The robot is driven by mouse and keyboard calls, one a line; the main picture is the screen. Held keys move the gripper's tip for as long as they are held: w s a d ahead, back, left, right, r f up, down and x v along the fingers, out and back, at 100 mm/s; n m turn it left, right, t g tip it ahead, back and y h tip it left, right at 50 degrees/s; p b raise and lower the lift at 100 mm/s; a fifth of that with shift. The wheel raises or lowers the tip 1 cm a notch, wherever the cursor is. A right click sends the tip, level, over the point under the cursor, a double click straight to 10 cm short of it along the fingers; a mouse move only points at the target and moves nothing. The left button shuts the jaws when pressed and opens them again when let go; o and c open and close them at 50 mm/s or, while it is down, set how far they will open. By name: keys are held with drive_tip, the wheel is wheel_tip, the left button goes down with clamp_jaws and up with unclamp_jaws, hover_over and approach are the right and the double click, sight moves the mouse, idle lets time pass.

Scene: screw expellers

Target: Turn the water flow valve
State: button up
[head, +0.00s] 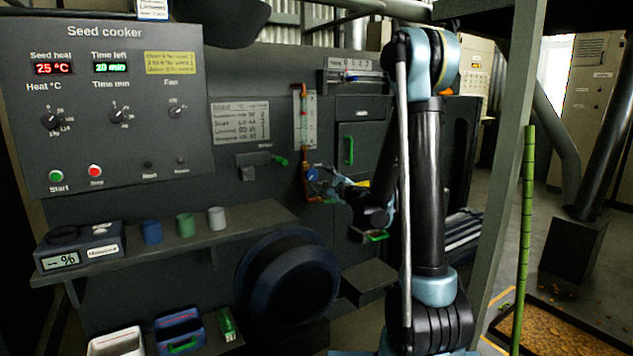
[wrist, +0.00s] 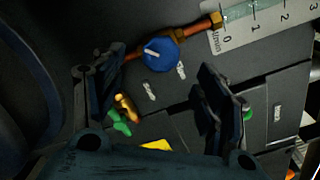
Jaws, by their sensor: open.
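The water flow valve appears to be a round blue knob (wrist: 160,54) with a white pointer mark, on a copper pipe (wrist: 193,32) in the wrist view. In the head view the knob (head: 312,174) is small on the dark panel. My gripper (wrist: 162,66) is open, its dark fingers on either side of the knob in the picture. I see no clear contact and cannot tell the remaining depth. In the head view my gripper (head: 325,184) is beside the knob, partly blending with it.
A scale plate (wrist: 265,20) numbered from 0 stands by the pipe. A brass fitting (wrist: 127,107) and a green lever (wrist: 120,128) lie below the knob. A shelf (head: 180,240) with cups and a round dark drum (head: 290,280) stand left of my arm.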

drive_tip(key=shift+v, duration=1.2)
drive_tip(key=s+d+f+n+g+h, duration=0.1)
drive_tip(key=s+d+f+n+g, duration=0.15)
drive_tip(key=s+n+g, duration=0.85)
drive_tip(key=s+d+f+n+h, duration=0.2)
drive_tip(key=s+d, duration=0.4)
drive_tip(key=s, duration=0.4)
drive_tip(key=s+d+f+n+g+h, duration=0.1)
drive_tip(key=s+d+f+n+h, duration=0.2)
drive_tip(key=s, duration=0.8)
drive_tip(key=s+d+f+n+h, duration=0.2)
drive_tip(key=s+d+f+h, duration=0.2)
drive_tip(key=s+d, duration=0.5)
wheel_tip(320, 180, down, 2)
drive_tip(key=shift+s+d+f+n+g, duration=0.1)
drive_tip(key=shift+s+d+n+g, duration=0.3)
drive_tip(key=shift+s, duration=0.35)
